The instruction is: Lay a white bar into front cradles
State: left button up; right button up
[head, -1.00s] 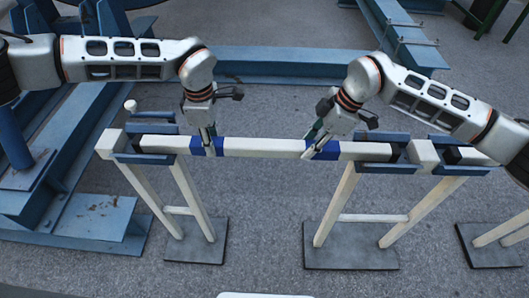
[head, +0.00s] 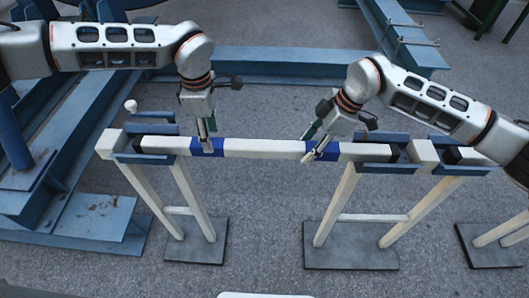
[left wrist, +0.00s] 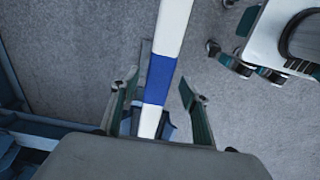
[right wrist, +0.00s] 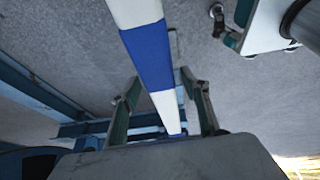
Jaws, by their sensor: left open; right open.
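The white bar (head: 265,149) with two blue bands lies level, its black ends resting in the blue cradles, the left cradle (head: 145,158) and the right cradle (head: 380,167), on white trestle stands. My left gripper (head: 207,143) is open just above the left blue band. In the left wrist view the bar's blue band (left wrist: 159,80) runs between the spread fingers, apart from both. My right gripper (head: 311,150) is open at the right blue band. In the right wrist view the band (right wrist: 148,54) lies beyond the spread fingers, and the white bar passes between them.
Blue steel beams (head: 280,62) lie behind the stands and at the left. Another cradle (head: 452,158) stands at the right, beside the right stand. Dark base plates (head: 350,246) sit under the stands. Grey floor in front is clear.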

jog(key=shift+r, duration=0.1)
pick_arm(q)
notch_tip(320, 180, up, 8)
jog(key=shift+r, duration=0.25)
pick_arm(e)
jog(key=v, duration=1.1)
jog(key=shift+d+r, duration=0.15)
jog(key=shift+r, duration=0.25)
